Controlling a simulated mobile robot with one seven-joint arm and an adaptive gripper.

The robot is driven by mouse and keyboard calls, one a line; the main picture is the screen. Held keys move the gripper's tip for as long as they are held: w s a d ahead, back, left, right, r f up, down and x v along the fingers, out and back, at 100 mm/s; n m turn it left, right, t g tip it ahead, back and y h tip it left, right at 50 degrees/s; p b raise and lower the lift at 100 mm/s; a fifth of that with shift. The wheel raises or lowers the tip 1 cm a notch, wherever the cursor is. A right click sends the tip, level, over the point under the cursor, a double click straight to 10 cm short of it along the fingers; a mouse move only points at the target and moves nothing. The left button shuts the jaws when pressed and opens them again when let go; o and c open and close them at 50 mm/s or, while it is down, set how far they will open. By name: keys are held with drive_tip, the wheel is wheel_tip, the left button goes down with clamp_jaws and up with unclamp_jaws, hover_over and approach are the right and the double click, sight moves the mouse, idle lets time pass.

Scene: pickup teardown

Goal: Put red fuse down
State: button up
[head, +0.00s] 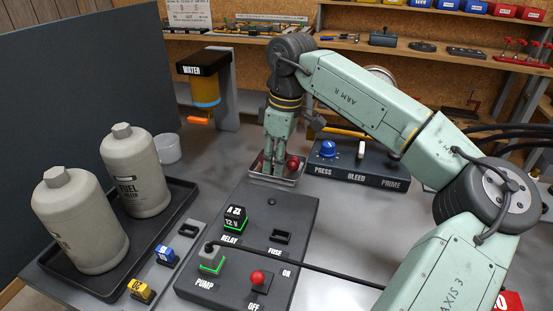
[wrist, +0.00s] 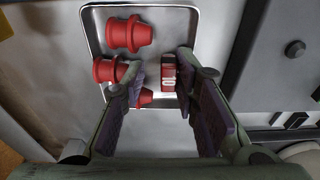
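The red fuse (wrist: 168,72), a small red block with a pale label, shows in the wrist view inside a shallow metal tray (wrist: 90,35). It lies between the two fingers of my gripper (wrist: 160,70), closer to the right finger, with a clear gap to the left one. The fingers are apart and my gripper looks open. In the head view my gripper (head: 275,168) points down into the tray (head: 290,183), and the fuse cannot be made out there. The black board's slot marked FUSE (head: 281,237) looks empty.
Several red caps (wrist: 130,34) share the tray; one is beside the left finger. The board carries a relay (head: 236,217), a pump plug (head: 211,257) and a red-knobbed switch (head: 258,278). A press/bleed/prime box (head: 360,165) stands right of the tray. Fuel bottles (head: 135,170) stand at left.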

wheel_tip(320, 180, up, 12)
drive_tip(key=d+b, duration=0.1)
drive_tip(key=shift+s+d, duration=0.2)
